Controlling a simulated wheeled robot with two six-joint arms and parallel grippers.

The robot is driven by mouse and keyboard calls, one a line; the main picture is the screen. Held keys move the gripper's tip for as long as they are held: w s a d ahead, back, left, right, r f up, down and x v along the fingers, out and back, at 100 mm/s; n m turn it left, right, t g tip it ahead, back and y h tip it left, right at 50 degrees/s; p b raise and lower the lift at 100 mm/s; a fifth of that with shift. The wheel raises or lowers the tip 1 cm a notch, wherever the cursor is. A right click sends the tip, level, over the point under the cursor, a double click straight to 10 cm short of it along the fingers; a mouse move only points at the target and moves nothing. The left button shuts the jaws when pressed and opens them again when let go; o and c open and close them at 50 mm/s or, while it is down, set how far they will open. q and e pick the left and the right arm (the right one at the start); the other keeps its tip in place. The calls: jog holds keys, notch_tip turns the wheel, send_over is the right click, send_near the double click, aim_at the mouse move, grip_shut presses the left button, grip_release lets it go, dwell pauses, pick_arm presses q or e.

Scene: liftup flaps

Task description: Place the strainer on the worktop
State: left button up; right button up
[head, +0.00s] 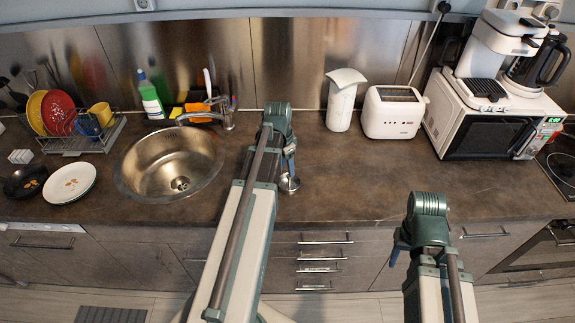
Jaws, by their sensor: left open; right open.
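A small round metal piece (289,184), which looks like the strainer, shows on the brown worktop (340,185) just below my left gripper. Its handle, if any, is hidden or merges with the gripper. My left gripper (289,160) is open, pointing down over the worktop right of the sink, close to the metal piece. I cannot tell whether they touch. My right gripper (399,252) is open, in front of the drawers below the worktop's front edge, with no object visible in it.
The sink (150,170) is at the left, with a dish rack (80,140), a white plate (69,183) and a dark pan (25,181). A white jug (342,105), toaster (393,113) and microwave (480,128) stand behind. The worktop's middle right is clear.

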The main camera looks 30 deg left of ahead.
pick_arm(q)
jog(key=r+p, duration=0.4)
jog(key=r, duration=0.1)
jog(key=shift+s+a+r, duration=0.1)
jog(key=shift+s+r, duration=0.15)
jog(key=shift+s, duration=0.1)
jog(key=s+d, duration=0.4)
jog(key=d, duration=0.6)
jog(key=s+d+g+y, duration=0.1)
jog(key=s+d, duration=0.3)
jog(key=d, duration=0.6)
jog(key=s+d+n, duration=0.1)
jog(key=s+d, duration=0.3)
jog(key=d, duration=0.7)
jog(key=shift+y, duration=0.4)
jog(key=shift+s+f, duration=0.1)
